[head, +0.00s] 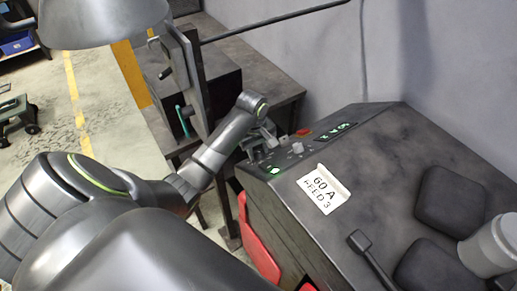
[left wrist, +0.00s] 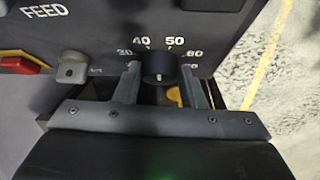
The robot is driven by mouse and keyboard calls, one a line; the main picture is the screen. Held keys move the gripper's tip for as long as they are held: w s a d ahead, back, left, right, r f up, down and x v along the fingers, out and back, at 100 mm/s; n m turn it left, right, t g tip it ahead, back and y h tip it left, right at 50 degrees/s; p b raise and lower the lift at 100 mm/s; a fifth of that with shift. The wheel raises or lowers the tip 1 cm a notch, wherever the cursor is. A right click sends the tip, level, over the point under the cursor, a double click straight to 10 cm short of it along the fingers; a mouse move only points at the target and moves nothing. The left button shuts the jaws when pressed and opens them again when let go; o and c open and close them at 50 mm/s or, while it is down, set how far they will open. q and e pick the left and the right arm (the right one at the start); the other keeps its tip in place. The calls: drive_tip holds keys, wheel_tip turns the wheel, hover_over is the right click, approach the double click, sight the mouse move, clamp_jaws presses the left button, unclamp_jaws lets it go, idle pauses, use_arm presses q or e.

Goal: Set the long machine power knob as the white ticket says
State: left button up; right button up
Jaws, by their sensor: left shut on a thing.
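The white ticket (head: 323,188) lies on the machine's top in the head view and reads "60 A" and "FEED 3". My left gripper (head: 258,143) is at the control panel at the machine's far left end. In the left wrist view, its fingers (left wrist: 161,88) are shut on the black round power knob (left wrist: 159,66), one finger on each side. Dial numbers 30, 40, 50 and 60 show around the knob; one further right is partly covered. A small pale mark shows on the knob's near face, but its setting cannot be read surely. My right gripper is out of view.
A grey feed knob (left wrist: 72,68) and a red button (left wrist: 20,64) sit beside the power knob. A green display (head: 335,131) and a green light (head: 273,170) are on the panel. A black lever (head: 370,260) and dark pads (head: 452,198) are on the machine's top.

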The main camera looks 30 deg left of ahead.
use_arm(q)
drive_tip(key=m+t, duration=0.1)
drive_tip(key=m+h, duration=0.1)
drive_tip(key=m+t+h, duration=0.1)
drive_tip(key=m, duration=0.1)
drive_tip(key=shift+s+a+f+t, duration=0.1)
drive_tip(key=shift+s+a+t, duration=0.2)
drive_tip(key=shift+a+f+m+t+h, duration=0.15)
drive_tip(key=shift+m+t+h, duration=0.55)
drive_tip(key=shift+m+h, duration=0.85)
drive_tip(key=shift+m+y, duration=0.25)
drive_tip(key=shift+m, duration=0.2)
drive_tip(key=o, duration=1)
drive_tip(key=shift+b, duration=0.3)
wheel_tip(320, 180, up, 9)
drive_tip(key=b, duration=0.2)
drive_tip(key=shift+f+b, duration=0.1)
drive_tip(key=shift+b, duration=0.2)
drive_tip(key=shift+r, duration=0.65)
drive_tip(key=shift+a, duration=0.1)
